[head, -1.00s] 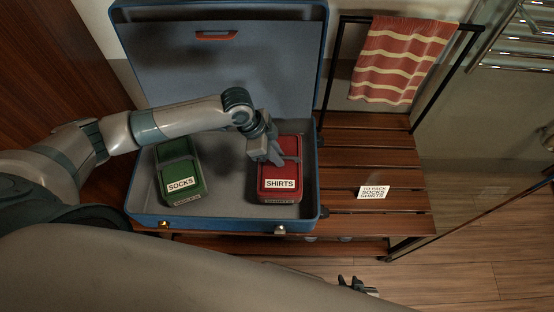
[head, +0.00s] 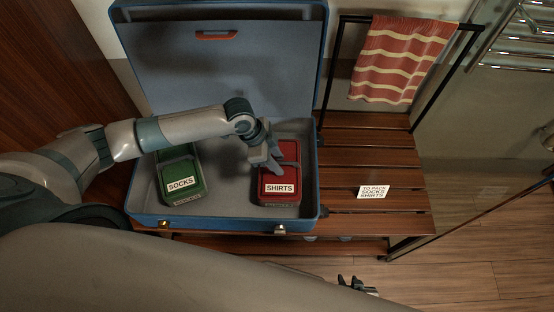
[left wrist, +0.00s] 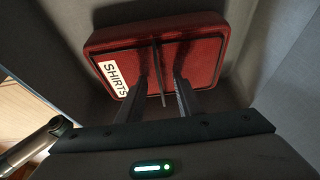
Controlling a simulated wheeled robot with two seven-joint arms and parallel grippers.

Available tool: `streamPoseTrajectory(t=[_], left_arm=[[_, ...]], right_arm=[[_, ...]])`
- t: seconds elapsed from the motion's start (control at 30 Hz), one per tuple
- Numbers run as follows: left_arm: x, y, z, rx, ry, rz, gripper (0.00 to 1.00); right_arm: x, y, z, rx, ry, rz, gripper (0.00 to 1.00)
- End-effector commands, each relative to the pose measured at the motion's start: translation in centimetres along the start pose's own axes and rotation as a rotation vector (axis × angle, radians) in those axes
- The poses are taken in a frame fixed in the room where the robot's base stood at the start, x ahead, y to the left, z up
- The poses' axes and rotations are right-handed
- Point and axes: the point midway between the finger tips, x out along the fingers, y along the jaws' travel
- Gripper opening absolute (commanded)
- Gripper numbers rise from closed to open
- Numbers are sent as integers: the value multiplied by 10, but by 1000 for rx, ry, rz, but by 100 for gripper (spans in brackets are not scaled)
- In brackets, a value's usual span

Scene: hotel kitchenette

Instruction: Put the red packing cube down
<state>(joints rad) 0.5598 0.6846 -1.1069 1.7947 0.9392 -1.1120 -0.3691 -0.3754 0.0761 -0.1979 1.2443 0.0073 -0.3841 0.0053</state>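The red packing cube (head: 290,151), labelled SHIRTS, lies flat in the right part of the open blue suitcase (head: 224,211). In the left wrist view the red cube (left wrist: 205,68) fills the upper middle, with a thin dark handle standing up from its top. My left gripper (head: 271,165) is over the cube. In the left wrist view its two fingers (left wrist: 161,75) stand apart on either side of the handle, with gaps visible. My right gripper (head: 356,284) shows only in part at the bottom of the head view, away from the suitcase.
A green packing cube (head: 184,187), labelled SOCKS, lies in the left part of the suitcase. The suitcase stands on a slatted wooden rack (head: 375,160) with a card (head: 373,192) on it. A striped towel (head: 400,60) hangs behind. Bare suitcase floor lies between the cubes.

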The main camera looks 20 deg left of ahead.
Motion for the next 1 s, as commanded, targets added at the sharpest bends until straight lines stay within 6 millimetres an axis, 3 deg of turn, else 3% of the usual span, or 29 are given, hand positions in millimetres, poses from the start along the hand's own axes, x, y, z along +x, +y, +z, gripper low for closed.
streamPoseTrajectory(t=[0.37,1.0], left_arm=[[-15,-1,-1,1,0,-2,32],[-113,-1,-1,1,0,-2,32]], right_arm=[[0,0,-1,0,3,1,31],[0,2,3,1,-8,2,31]])
